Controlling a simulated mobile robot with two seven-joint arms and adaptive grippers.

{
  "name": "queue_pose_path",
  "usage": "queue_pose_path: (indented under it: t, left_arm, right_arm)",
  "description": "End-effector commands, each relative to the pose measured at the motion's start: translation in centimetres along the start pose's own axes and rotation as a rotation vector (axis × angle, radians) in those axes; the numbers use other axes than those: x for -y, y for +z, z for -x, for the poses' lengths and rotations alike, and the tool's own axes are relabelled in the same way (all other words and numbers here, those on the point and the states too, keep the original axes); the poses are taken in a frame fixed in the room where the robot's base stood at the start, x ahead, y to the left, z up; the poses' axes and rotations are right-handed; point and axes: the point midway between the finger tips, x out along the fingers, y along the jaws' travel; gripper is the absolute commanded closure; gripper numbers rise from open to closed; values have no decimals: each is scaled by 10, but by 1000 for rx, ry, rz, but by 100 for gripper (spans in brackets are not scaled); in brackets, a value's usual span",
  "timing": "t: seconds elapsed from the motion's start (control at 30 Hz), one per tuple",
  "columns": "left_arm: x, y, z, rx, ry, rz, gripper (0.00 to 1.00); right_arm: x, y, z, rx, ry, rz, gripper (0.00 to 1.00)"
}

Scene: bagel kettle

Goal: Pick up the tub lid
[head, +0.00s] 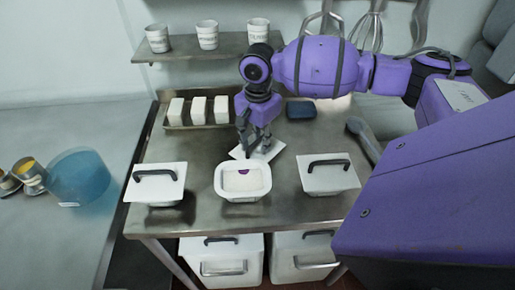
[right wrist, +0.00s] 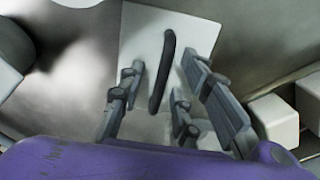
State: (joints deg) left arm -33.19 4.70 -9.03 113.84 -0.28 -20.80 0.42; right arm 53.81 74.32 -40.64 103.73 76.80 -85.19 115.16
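The loose white tub lid (head: 273,150) lies on the steel table behind the open middle tub (head: 243,193). The tub holds pale contents with a small purple mark. My right gripper (head: 254,150) is over the lid, pointing down, and hides part of it. In the right wrist view the lid (right wrist: 190,30) shows its dark bar handle (right wrist: 163,70) between the spread fingers of the right gripper (right wrist: 160,85). Gaps show on both sides of the handle; the fingers are open and not closed on it. My left gripper is not in view.
Lidded tubs stand left (head: 154,188) and right (head: 328,178) of the open tub. Behind are a tray of white blocks (head: 199,109) and a dark blue item (head: 300,109). A shelf with cups (head: 207,35) and hanging utensils (head: 370,28) are above.

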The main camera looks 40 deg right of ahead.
Motion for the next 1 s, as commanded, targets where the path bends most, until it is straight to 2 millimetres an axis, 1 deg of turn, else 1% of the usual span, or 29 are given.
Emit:
queue_pose_path:
  t: [0.07,0.23,0.27,0.4,0.5,0.87,1.0]
  left_arm:
    - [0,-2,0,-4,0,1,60]
    - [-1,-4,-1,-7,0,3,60]
    - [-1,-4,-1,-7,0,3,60]
    - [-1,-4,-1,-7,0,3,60]
    - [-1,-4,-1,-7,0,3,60]
    - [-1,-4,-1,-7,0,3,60]
    - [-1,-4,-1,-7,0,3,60]
  right_arm:
    - [0,0,-3,-1,0,0,69]
    - [0,0,-2,-1,-1,0,69]
    - [0,0,-2,-1,-1,0,70]
    - [0,0,-2,-1,-2,0,88]
    - [0,0,-2,-1,-2,0,100]
    - [1,0,-1,-1,-2,0,100]
    - [1,0,6,0,-4,0,100]
